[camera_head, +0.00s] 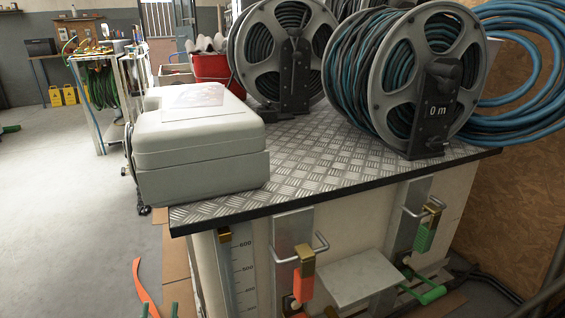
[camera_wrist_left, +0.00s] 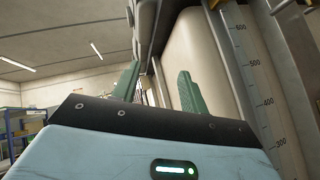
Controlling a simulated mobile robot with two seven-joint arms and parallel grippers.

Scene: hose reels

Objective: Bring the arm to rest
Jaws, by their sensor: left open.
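My left gripper (camera_wrist_left: 158,90) shows in the left wrist view. Its two green fingers stand well apart with nothing held between them. Beyond them are the pale side of the bench and a vertical metal scale (camera_wrist_left: 262,95). The same scale shows in the head view (camera_head: 241,272), on the bench's front left. My right gripper is in neither view.
The bench's tread-plate top (camera_head: 310,175) carries a grey-white case (camera_head: 200,140) and two hose reels (camera_head: 410,80). Open floor (camera_head: 50,200) lies left.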

